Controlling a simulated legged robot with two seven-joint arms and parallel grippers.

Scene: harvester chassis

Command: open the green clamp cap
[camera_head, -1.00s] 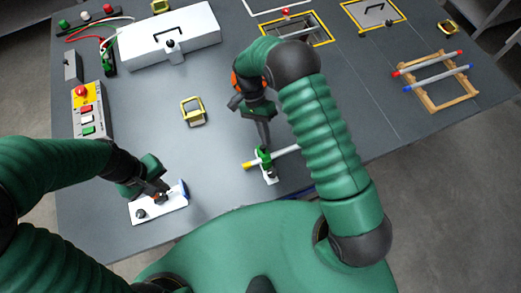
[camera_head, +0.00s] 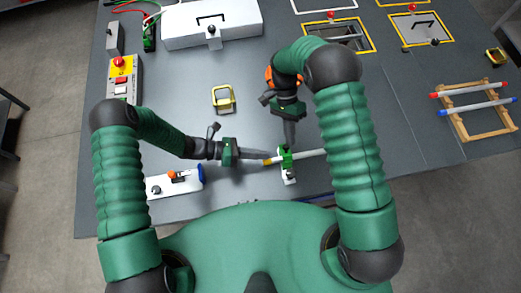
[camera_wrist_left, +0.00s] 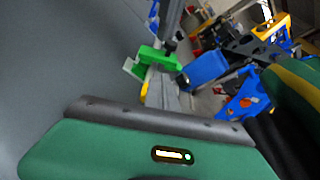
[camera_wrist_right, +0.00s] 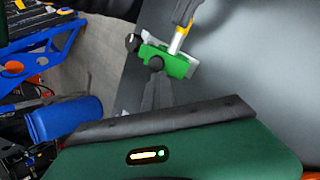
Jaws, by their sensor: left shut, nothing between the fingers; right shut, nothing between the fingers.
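The green clamp cap (camera_head: 286,155) sits on a small white base (camera_head: 290,177) near the table's front edge. A pale tube with a yellow end (camera_head: 312,154) runs through the clamp. My left gripper (camera_head: 262,157) is shut and empty, pointing right, close to the yellow end left of the clamp. My right gripper (camera_head: 289,143) is shut and empty, pointing down at the clamp from behind. In the right wrist view the green cap (camera_wrist_right: 178,63) has dark knobs, and my fingers end at or very near it; contact is unclear. The left wrist view also shows the cap (camera_wrist_left: 160,57).
A white fixture (camera_head: 160,185) with an orange handle and blue part lies left of the clamp. A yellow-framed block (camera_head: 223,99), button box (camera_head: 123,88) and white case (camera_head: 240,22) stand behind. A wooden rack (camera_head: 480,122) with two tubes is at right.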

